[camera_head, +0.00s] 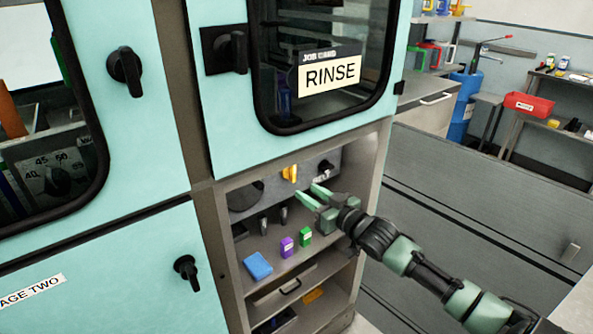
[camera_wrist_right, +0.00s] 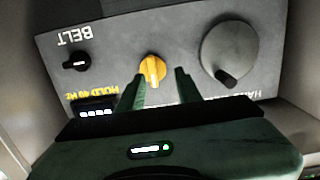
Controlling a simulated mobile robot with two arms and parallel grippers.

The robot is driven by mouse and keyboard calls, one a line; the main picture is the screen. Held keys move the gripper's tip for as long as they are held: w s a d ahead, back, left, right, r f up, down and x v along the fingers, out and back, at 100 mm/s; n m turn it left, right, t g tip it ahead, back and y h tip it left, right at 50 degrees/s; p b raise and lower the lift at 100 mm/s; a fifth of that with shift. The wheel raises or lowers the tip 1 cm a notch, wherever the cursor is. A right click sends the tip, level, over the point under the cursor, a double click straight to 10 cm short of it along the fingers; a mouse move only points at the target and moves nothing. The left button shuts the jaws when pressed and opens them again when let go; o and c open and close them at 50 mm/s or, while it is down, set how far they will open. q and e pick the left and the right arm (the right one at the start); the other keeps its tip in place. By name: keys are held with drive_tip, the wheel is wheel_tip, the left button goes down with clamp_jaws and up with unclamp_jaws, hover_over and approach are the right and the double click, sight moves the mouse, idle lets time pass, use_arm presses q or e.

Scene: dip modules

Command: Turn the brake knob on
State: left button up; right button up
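A yellow knob (camera_head: 289,173) sits on the grey panel inside the open lower bay of the teal cabinet. It also shows in the right wrist view (camera_wrist_right: 152,70), between a small black knob marked BELT (camera_wrist_right: 76,62) and a large grey dial (camera_wrist_right: 230,50). No brake label is readable, so I cannot tell for sure which knob is the brake. My right gripper (camera_head: 307,191) is open, its two green fingers pointing at the panel. In the wrist view its fingertips (camera_wrist_right: 161,76) lie either side of the yellow knob's lower part; contact is not clear. My left gripper is out of view.
Below the panel are a blue block (camera_head: 258,266), a purple box (camera_head: 287,247) and a green box (camera_head: 305,236). The RINSE door (camera_head: 325,95) is above. A small display (camera_wrist_right: 95,112) reads unclearly beside yellow HOLD lettering. Bay walls stand close on both sides.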

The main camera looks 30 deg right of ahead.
sight(295, 169)
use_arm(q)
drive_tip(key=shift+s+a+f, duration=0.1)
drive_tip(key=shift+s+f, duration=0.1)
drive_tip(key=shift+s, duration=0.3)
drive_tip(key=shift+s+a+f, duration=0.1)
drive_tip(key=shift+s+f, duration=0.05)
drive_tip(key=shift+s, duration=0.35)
use_arm(e)
drive_tip(key=shift+t, duration=0.4)
drive_tip(key=shift+w+d+r, duration=0.2)
drive_tip(key=shift+w+r, duration=0.2)
drive_tip(key=shift+w, duration=1)
drive_tip(key=shift+w+d+r, duration=0.15)
drive_tip(key=shift+w+r, duration=0.3)
drive_tip(key=shift+w, duration=1)
drive_tip(key=shift+w+d+r, duration=0.2)
drive_tip(key=shift+w+r, duration=0.2)
drive_tip(key=shift+w, duration=1)
clamp_jaws()
